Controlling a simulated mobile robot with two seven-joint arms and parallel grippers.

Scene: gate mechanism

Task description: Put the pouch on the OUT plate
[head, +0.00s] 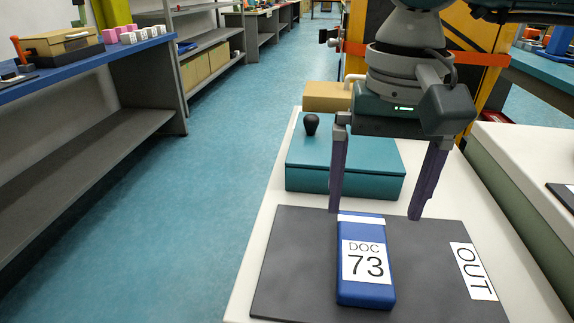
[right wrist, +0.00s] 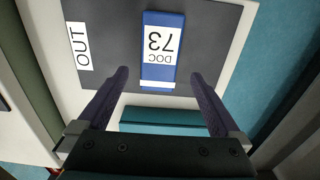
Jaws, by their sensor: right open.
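The pouch is a blue block-like packet (head: 365,292) with a white label reading DOC 73. It lies flat on the dark grey OUT plate (head: 290,255), left of the plate's OUT label. In the right wrist view the pouch (right wrist: 158,72) also lies on the plate (right wrist: 205,40). My right gripper (head: 375,213) is open and empty, its fingers pointing down above the far end of the pouch. The fingers stand wide on either side and appear apart from it. It also shows in the right wrist view (right wrist: 158,75). My left gripper is not in view.
A teal box (head: 345,165) with a black knob stands just behind the plate. A yellow-brown block (head: 326,96) is farther back. A striped gate panel (head: 490,60) rises behind my right arm. Shelving (head: 90,120) stands left across a clear blue floor (head: 190,200).

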